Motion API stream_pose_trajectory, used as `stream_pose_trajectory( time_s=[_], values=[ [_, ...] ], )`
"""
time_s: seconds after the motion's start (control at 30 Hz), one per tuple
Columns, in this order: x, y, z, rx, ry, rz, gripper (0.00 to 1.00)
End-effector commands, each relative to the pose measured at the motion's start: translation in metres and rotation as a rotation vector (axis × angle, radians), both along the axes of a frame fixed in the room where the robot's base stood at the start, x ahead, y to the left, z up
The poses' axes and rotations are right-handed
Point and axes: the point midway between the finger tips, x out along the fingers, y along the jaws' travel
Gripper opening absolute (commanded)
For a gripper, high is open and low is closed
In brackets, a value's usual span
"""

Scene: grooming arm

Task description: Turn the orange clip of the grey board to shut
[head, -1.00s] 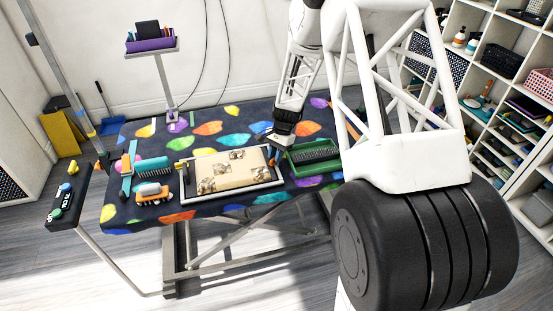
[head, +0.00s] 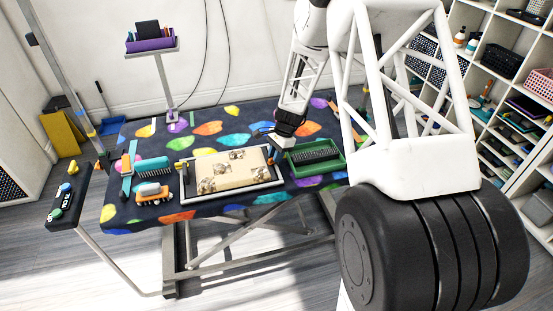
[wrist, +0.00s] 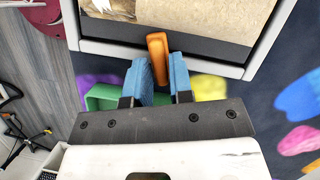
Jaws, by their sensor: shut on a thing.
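The grey board (head: 277,182) lies on the patterned table with a pale sheet with animal pictures on it. In the wrist view its grey frame (wrist: 110,50) runs across the top. The orange clip (wrist: 157,42) sits at the frame's edge, its length crossing the edge and pointing towards my gripper. My gripper (wrist: 162,78) is shut on the clip's near end, with one blue fingertip on each side. In the head view my gripper (head: 270,142) is at the board's right side, and the clip there is mostly hidden by it.
A green tray with a dark brush (head: 315,155) stands close to the right of the board. A teal brush (head: 153,167) and an orange brush (head: 152,192) lie to the left. A purple bin (head: 150,45) stands on a raised stand behind.

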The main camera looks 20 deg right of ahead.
Motion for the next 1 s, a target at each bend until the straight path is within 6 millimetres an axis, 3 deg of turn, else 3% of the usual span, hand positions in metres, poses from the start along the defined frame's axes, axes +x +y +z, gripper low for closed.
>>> stream_pose_trajectory(
  time_s=[0.17,0.5,0.93,0.97,1.0],
  values=[
    [-0.0005,0.0001,-0.0003,0.000,0.000,-0.013,0.00],
    [0.0001,0.0003,0.0004,0.000,-0.001,-0.230,0.00],
    [0.0002,0.0002,0.0003,-0.001,-0.001,-0.283,0.00],
    [0.0003,0.0003,0.0002,-0.001,-0.002,-0.279,0.25],
    [0.0004,0.0002,0.0001,-0.001,-0.001,-0.278,0.32]
  ],
)
